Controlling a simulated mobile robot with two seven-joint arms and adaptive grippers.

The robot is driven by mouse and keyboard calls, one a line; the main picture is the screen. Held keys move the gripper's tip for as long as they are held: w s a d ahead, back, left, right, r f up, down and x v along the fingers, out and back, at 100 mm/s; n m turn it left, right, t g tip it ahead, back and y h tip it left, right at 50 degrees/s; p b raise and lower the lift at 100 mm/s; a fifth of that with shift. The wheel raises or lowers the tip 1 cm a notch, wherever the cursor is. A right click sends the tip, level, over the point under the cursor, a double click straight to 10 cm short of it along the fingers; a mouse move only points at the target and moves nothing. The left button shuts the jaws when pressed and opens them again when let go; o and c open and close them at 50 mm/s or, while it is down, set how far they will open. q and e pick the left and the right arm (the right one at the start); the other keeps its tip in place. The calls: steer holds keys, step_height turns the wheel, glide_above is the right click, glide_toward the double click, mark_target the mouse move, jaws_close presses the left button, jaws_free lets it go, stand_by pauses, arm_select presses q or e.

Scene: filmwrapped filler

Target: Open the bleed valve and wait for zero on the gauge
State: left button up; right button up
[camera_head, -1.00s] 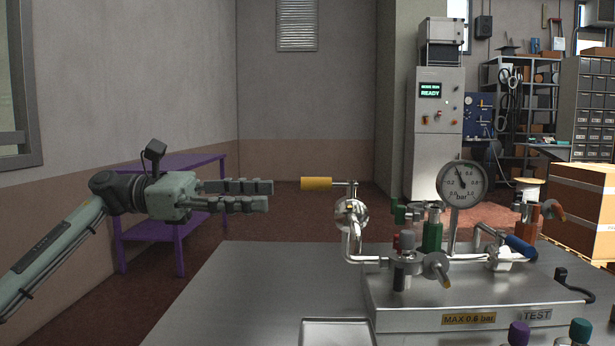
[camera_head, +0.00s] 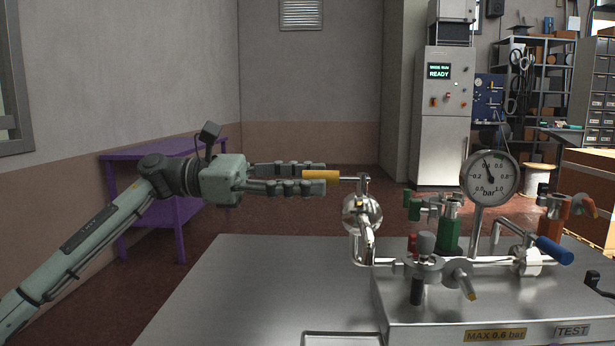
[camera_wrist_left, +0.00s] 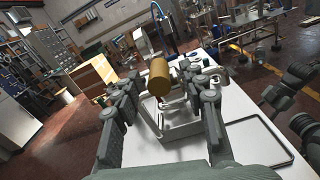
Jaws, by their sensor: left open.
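My left gripper (camera_head: 325,178) is open, its two fingers level and pointing right. Its fingertips are on either side of the near end of a yellow valve handle (camera_head: 328,174). In the left wrist view the handle (camera_wrist_left: 159,77) stands between the open fingers (camera_wrist_left: 160,92); contact cannot be told. The handle's lever joins the pipework above a round shiny metal body (camera_head: 362,213). The gauge (camera_head: 489,177) is marked in bar; its needle points up and slightly left, near 0.4. I cannot confirm which valve is the bleed. Dark arm parts, likely my right arm, show at the wrist view's right.
The metal rig base (camera_head: 430,318) carries a green valve (camera_head: 447,236), a blue handle (camera_head: 554,250) and an orange-red valve (camera_head: 556,221). The steel table (camera_head: 250,285) is clear left of the rig. A purple table (camera_head: 165,152) stands behind my left arm.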

arm_select(q)
steer(key=shift+d, duration=0.1)
jaws_close()
stand_by(0.6)
